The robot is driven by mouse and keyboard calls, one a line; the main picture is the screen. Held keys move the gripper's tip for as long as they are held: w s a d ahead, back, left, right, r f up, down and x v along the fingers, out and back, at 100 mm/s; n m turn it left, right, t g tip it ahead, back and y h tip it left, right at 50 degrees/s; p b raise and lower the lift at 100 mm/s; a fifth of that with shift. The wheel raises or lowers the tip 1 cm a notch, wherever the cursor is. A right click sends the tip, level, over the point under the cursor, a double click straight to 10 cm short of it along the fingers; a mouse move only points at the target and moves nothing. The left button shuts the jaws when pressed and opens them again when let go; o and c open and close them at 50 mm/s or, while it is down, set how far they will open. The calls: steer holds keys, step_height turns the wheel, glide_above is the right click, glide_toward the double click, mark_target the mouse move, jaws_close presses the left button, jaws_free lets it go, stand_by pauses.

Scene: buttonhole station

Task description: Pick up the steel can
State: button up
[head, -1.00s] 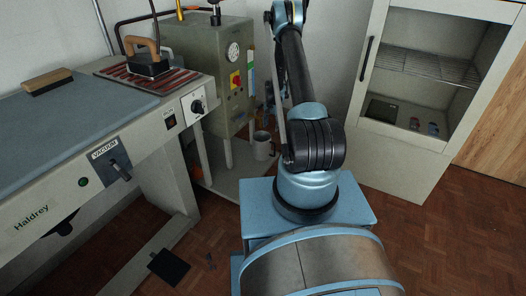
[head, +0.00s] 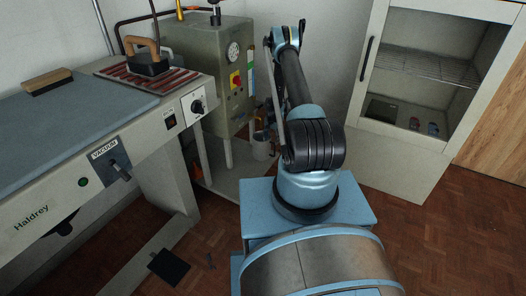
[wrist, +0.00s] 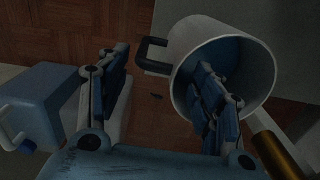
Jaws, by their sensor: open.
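The steel can (head: 261,150) stands on the low shelf under the boiler, partly behind my arm in the head view. My gripper (wrist: 160,62) is open. Its right finger overlaps the can's mouth and looks to reach into it; the depth is hard to tell. In the head view my gripper is mostly hidden by the arm.
A blue jug (wrist: 45,95) is close on the left in the wrist view, and a brass-coloured tube (wrist: 275,145) on the right. The green boiler (head: 210,65) stands above the shelf (head: 222,182). The ironing table (head: 60,120) is left, a glass-fronted cabinet (head: 395,160) right.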

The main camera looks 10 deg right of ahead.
steer(key=shift+f, duration=1.1)
jaws_close()
steer(key=shift+r, duration=0.1)
